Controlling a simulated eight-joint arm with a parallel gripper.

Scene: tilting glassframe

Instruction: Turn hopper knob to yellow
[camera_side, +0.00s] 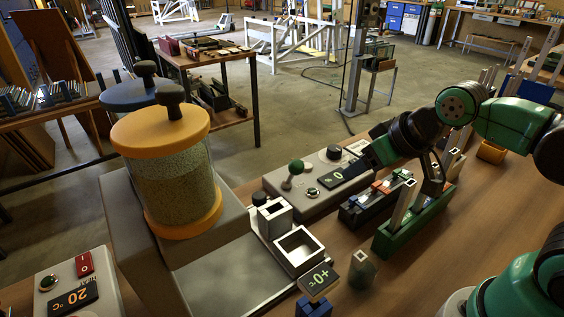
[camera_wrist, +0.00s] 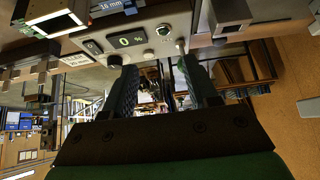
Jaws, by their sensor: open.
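The hopper (camera_side: 180,185) is a clear jar of granules with a yellow-orange lid and a black knob (camera_side: 171,97) on top. A second, blue lid (camera_side: 125,95) with a black knob shows behind it. Which knob counts as the hopper knob I cannot tell. My gripper (camera_wrist: 158,82) is open, its two dark fingers apart with nothing between them in the wrist view. In the side view it is right of the hopper, near the grey control box.
A +0 °C display (camera_side: 318,281) stands at the front. A green rack (camera_side: 410,225) is below my arm. A 20 °C panel (camera_side: 72,298) is at front left.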

